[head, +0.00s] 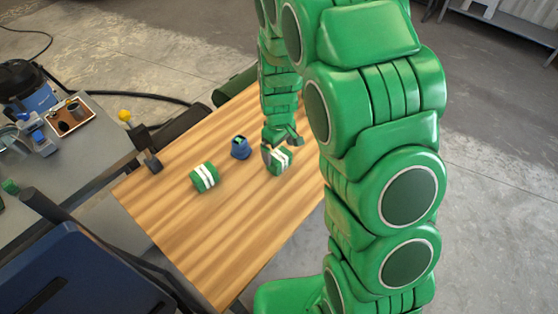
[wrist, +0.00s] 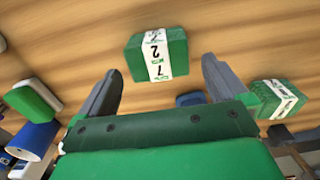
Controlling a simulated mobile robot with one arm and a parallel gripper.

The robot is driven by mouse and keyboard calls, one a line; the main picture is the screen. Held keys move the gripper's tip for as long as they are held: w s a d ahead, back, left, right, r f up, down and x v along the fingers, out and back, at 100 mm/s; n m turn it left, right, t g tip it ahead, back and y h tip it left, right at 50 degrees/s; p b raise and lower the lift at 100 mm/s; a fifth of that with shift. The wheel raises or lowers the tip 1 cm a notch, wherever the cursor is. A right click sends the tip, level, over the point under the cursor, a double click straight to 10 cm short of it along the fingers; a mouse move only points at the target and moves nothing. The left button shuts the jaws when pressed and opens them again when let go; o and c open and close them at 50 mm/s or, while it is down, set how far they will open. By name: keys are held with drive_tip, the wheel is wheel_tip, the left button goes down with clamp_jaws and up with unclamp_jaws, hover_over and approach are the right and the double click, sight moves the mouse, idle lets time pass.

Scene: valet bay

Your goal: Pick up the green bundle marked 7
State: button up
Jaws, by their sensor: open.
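A green bundle (wrist: 138,58) with a white band lies between and just beyond my fingertips in the wrist view. Its band (wrist: 158,66) shows an upside-down 7 and what looks like a 2. In the head view this bundle (head: 275,167) lies on the wooden table, right under my gripper (head: 282,146), which partly covers it. My gripper (wrist: 160,76) is open, a finger on each side; I cannot tell whether either touches the bundle. A second green banded bundle (head: 205,178) lies to the left on the table; it shows at right in the wrist view (wrist: 270,103), its mark unreadable.
A dark blue cup-like object (head: 240,148) stands between the two bundles, further back. The table's (head: 228,215) front part is clear. A grey bench (head: 60,160) with a tray (head: 72,115) and bottles stands at left. A dark blue case-like object (head: 75,260) is at lower left.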

sight(279, 155)
drive_tip(key=shift+f, duration=2.45)
drive_tip(key=shift+w, duration=0.1)
drive_tip(key=c, duration=0.8)
drive_tip(key=shift+c, duration=0.2)
drive_tip(key=shift+r, duration=0.55)
wheel_tip(279, 155, up, 2)
drive_tip(key=s+d+r, duration=0.2)
drive_tip(key=s+r, duration=0.8)
drive_tip(key=s, duration=0.3)
drive_tip(key=shift+s+d, duration=0.25)
drive_tip(key=shift+s, duration=0.15)
